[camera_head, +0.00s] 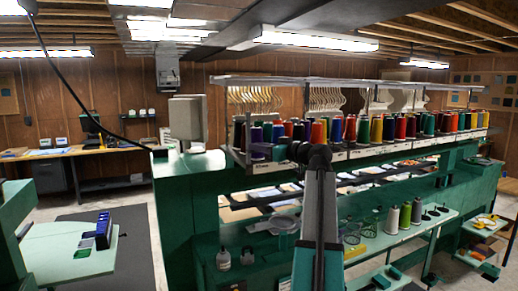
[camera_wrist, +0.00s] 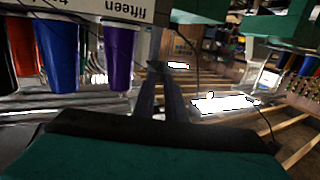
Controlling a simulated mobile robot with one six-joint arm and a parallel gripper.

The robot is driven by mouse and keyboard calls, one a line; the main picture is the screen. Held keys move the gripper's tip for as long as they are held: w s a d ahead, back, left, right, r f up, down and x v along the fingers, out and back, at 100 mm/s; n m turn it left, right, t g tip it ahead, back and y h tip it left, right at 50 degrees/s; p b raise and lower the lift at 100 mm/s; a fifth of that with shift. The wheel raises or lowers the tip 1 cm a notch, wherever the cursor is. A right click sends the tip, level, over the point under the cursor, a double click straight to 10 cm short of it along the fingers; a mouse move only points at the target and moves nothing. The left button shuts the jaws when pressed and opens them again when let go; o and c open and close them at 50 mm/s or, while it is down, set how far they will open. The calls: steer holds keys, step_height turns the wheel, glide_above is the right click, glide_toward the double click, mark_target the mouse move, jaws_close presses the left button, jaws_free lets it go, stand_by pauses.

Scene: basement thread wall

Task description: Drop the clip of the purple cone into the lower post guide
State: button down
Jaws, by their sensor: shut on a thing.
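The wrist view is upside down. My gripper (camera_wrist: 157,68) shows there as two dark fingers that run close together to a small dark piece at their tips, apparently the clip (camera_wrist: 156,66). The purple cone (camera_wrist: 117,55) hangs inverted in that picture, left of the fingers and apart from them. My gripper is not clearly seen there. The thread and the lower post guide cannot be made out.
Blue (camera_wrist: 57,55) and red (camera_wrist: 21,45) cones stand beside the purple one, near a white label strip (camera_wrist: 145,12) reading "fifteen". The green frame (camera_head: 190,205) and a lower shelf (camera_head: 400,238) with several cones and empty holders surround my arm. A side table (camera_head: 65,255) stands left.

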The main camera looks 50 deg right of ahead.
steer(key=shift+f, duration=0.1)
steer(key=c, duration=1.7)
jaws_free()
steer(key=s+b, duration=0.1)
steer(key=s, duration=0.3)
steer(key=s+b, duration=0.2)
steer(key=s, duration=0.3)
steer(key=s+b, duration=0.2)
steer(key=s, duration=0.3)
steer(key=shift+r, duration=0.35)
